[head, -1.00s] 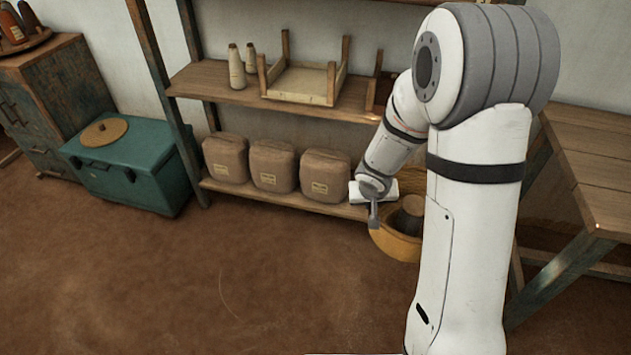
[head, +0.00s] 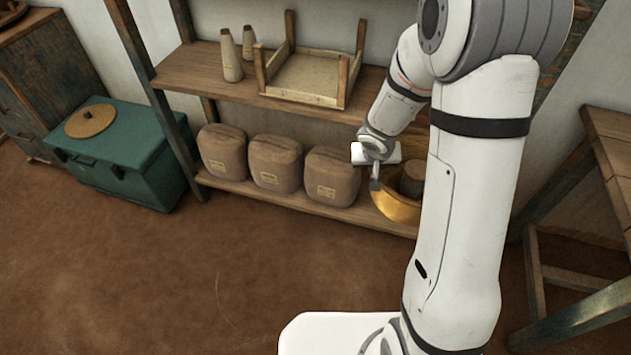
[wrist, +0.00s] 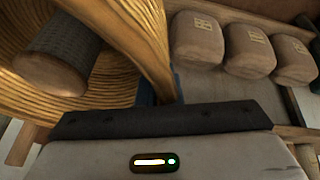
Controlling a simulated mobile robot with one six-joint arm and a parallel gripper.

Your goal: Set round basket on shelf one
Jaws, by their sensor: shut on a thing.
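The round basket (head: 399,209) is a yellow woven bowl, held at the right part of the shelf unit, in front of the lower shelf. A grey-brown cylindrical thing (head: 411,180) stands inside it. My gripper (head: 375,182) is shut on the basket's near-left rim. In the wrist view the basket (wrist: 120,60) fills the upper left, tilted in the picture, with the cylinder (wrist: 58,55) inside. My arm hides the basket's right side. The lower shelf (head: 300,203) and the upper shelf (head: 205,75) show; I cannot tell which is shelf one.
Several brown sacks (head: 276,165) line the lower shelf left of the basket. Two cones (head: 231,55) and a wooden frame tray (head: 303,78) stand on the upper shelf. A teal chest (head: 120,155) is at left, a wooden table (head: 610,150) at right. The floor in front is clear.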

